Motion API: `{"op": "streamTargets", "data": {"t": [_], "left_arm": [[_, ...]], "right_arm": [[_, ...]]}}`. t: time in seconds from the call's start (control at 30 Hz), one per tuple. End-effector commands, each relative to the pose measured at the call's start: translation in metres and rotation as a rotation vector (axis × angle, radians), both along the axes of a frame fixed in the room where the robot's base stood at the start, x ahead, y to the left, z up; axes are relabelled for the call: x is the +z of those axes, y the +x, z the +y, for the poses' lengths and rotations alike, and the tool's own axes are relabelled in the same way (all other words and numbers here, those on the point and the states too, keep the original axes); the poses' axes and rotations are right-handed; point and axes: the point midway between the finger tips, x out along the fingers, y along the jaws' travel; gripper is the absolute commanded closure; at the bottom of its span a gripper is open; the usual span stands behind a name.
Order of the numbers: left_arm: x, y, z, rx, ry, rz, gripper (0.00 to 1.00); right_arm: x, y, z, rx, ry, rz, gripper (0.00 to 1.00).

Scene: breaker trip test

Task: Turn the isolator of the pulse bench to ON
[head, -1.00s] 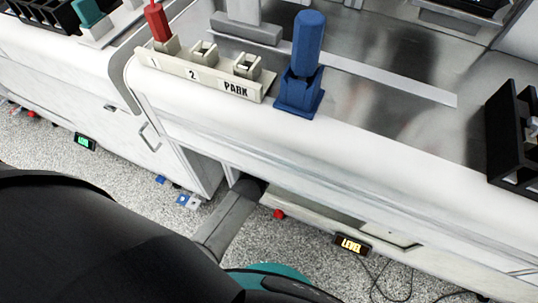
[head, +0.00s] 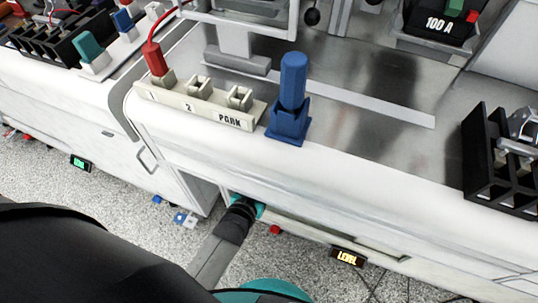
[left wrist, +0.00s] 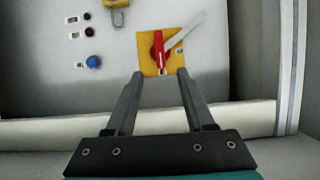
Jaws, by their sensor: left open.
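In the left wrist view, the isolator (left wrist: 158,48) is a yellow plate with a red handle (left wrist: 173,40) on a pale grey panel. A pale grey strip runs from the handle towards the upper right. No ON marking can be read. My left gripper (left wrist: 160,74) is open and empty, its fingertips at the left and right lower edges of the yellow plate. Whether they touch it I cannot tell. In the head view, my left arm reaches below the bench (head: 350,158) front edge, which hides the fingers. My right gripper is not in view.
On the panel are a blue button (left wrist: 92,61), a red button (left wrist: 89,31) and a yellow piece with a grey hook (left wrist: 117,14). On the bench are a lead holder marked PARK (head: 205,104), a blue plug (head: 291,95) and a black rack (head: 482,165).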

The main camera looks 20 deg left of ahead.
Motion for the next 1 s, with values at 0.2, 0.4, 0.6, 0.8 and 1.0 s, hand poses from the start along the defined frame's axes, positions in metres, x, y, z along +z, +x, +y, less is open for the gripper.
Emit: {"op": "streamTargets", "data": {"t": [0.2, 0.4, 0.6, 0.8, 1.0], "left_arm": [[0.0, 0.0, 0.0, 0.0, 0.0, 0.001, 0.46], [-0.044, -0.027, -0.001, -0.026, 0.009, 0.137, 0.46], [-0.145, -0.125, 0.013, -0.08, 0.06, 0.508, 0.46], [-0.204, -0.232, 0.049, -0.105, 0.128, 0.836, 0.46], [-0.22, -0.286, 0.072, -0.107, 0.165, 0.99, 0.46]], "right_arm": [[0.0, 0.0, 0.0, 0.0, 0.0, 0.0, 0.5], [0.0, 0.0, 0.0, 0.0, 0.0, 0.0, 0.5], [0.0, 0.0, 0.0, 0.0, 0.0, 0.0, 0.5], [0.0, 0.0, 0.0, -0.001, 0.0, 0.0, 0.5], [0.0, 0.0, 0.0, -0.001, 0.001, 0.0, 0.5]]}}
